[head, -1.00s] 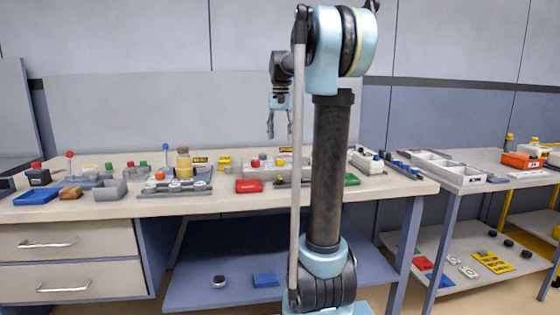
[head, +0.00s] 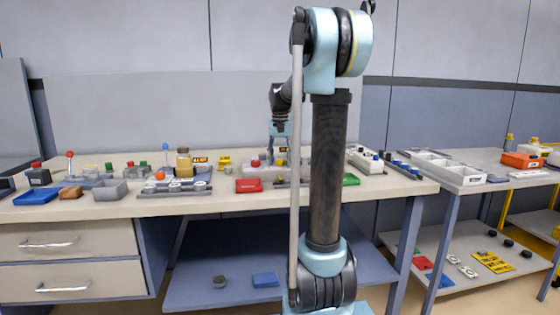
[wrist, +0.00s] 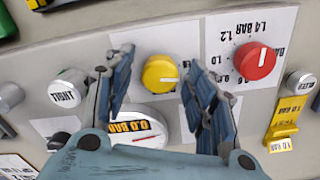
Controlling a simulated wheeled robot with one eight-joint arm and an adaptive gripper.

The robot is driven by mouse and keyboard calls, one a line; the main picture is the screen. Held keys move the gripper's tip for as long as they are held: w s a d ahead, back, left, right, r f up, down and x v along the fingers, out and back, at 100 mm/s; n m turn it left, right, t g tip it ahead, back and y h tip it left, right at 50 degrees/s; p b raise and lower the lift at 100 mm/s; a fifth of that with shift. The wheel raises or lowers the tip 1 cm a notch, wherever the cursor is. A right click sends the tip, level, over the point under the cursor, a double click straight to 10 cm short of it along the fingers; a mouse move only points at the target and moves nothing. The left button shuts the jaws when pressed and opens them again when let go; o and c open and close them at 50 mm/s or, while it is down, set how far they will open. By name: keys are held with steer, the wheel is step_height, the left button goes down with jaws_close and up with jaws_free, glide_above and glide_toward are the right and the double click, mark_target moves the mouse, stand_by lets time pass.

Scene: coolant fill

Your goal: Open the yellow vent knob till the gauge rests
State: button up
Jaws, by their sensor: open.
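The yellow vent knob (wrist: 160,73) shows in the wrist view on a grey panel, with a pale pointer line on its face. My gripper (wrist: 157,92) is open, its two fingers on the left and right of the yellow knob, with a visible gap on each side. The round gauge (wrist: 146,128) with a white face and a red needle lies below the knob in the wrist view. My wrist and left finger partly hide the gauge, so its reading is unclear. In the head view my gripper (head: 280,152) is low over the bench panel.
A red knob (wrist: 253,61) is close to the right of my gripper. A white knob (wrist: 69,88) is at the left and another (wrist: 300,82) at the far right. A yellow tab (wrist: 283,125) is at lower right. Several small items crowd the bench (head: 110,208).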

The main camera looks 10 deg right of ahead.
steer(key=shift+c, duration=0.2)
steer(key=c, duration=1)
steer(key=shift+n, duration=0.7)
steer(key=o, duration=1)
steer(key=shift+o, duration=0.2)
steer(key=shift+r, duration=0.15)
